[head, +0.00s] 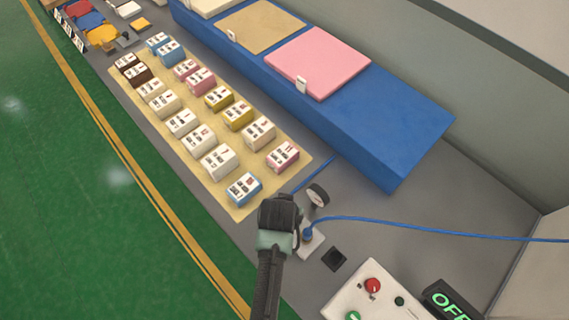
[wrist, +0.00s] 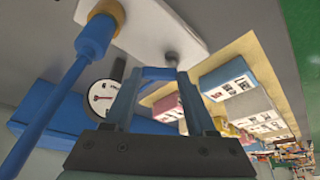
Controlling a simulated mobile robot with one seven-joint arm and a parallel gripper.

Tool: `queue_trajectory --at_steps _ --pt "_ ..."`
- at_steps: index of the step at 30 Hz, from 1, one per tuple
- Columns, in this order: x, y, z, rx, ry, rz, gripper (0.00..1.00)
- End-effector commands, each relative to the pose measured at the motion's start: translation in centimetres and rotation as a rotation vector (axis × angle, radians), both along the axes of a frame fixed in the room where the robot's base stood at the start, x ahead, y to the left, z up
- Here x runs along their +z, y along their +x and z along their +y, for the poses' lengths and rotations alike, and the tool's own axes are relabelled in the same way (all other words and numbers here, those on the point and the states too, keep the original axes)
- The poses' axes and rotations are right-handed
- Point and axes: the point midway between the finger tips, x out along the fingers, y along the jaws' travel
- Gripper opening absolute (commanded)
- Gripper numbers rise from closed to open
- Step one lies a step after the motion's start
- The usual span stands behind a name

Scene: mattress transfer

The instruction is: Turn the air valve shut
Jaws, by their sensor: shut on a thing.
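The air valve sits on a small white plate (wrist: 150,25) on the grey surface. My gripper (wrist: 160,84) is shut on the blue handle of the air valve (wrist: 159,73), which lies between the fingertips in the wrist view. A silver stub shows on the plate just beyond it. A blue hose (wrist: 57,95) with a brass-coloured fitting joins the same plate. A round white gauge (wrist: 103,95) stands beside the fingers. In the head view my gripper (head: 283,215) covers most of the valve; the plate (head: 312,242) and gauge (head: 317,195) show at its right.
A control box (head: 375,295) with red and green buttons and a lit OFF sign (head: 447,303) stand at lower right. The blue hose (head: 430,229) runs rightward. A tan mat (head: 245,207) holds several small boxes; a long blue block (head: 390,125) bears flat pads.

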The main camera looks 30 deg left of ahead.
Motion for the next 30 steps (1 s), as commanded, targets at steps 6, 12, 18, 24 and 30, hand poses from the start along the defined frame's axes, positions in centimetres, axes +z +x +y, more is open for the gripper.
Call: queue_trajectory --at_steps 6,12,18,24,30 --pt "0.1 0.5 -0.1 0.203 0.002 0.000 0.01" --pt "0.1 0.9 -0.1 0.393 0.002 -0.001 0.01" --pt "0.0 1.3 0.0 0.580 0.001 -0.003 0.01" --pt "-0.1 1.6 0.1 0.740 0.000 -0.003 0.01" --pt "0.0 1.7 0.2 0.858 -0.001 -0.002 0.01"
